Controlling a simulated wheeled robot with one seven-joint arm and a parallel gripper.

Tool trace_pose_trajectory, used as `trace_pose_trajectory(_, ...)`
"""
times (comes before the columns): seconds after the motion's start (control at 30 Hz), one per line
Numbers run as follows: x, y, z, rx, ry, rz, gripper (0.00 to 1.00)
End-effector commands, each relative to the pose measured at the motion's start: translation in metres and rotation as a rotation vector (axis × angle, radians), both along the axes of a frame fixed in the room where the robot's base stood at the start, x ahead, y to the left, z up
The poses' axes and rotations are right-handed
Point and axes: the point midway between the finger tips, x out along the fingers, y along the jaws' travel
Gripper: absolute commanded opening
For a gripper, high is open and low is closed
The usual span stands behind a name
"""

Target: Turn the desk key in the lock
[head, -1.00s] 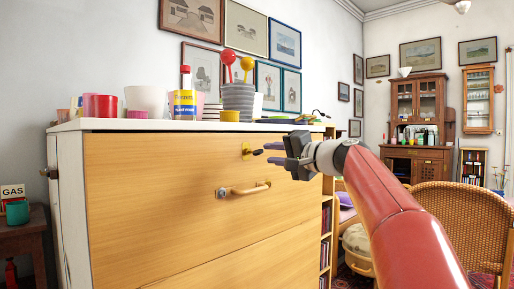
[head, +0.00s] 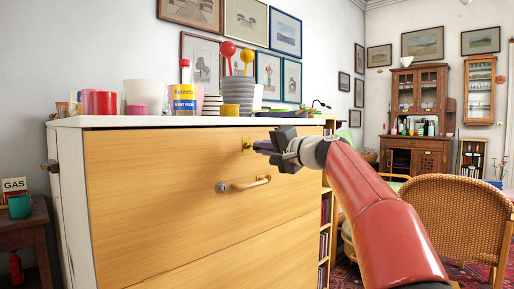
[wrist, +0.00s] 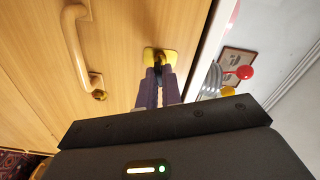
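The desk key has a dark head (wrist: 158,70) and sits in a brass lock plate (wrist: 160,55) on the wooden drawer front. In the head view the lock plate (head: 247,145) is near the top right of the drawer front. My gripper (head: 262,147) reaches in from the right, level with the lock. In the wrist view its two purple fingers (wrist: 158,78) are close together, one on each side of the key's head, and look shut on it. The fingers mostly hide the key in the head view.
A drawer handle (head: 246,184) sticks out just below the lock; it also shows in the wrist view (wrist: 76,45). The white top (head: 110,122) carries cups, a bottle (head: 184,95) and maracas. A wicker chair (head: 450,210) stands at the right.

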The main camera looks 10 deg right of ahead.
Motion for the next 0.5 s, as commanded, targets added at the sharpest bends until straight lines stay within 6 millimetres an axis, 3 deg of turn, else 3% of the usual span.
trace_pose_trajectory(0.37, 0.0006, 0.0002, 0.0000, 0.003, 0.004, 0.000, 0.00)
trace_pose_trajectory(0.5, 0.0004, 0.0001, 0.0027, 0.080, 0.060, -0.001, 0.00)
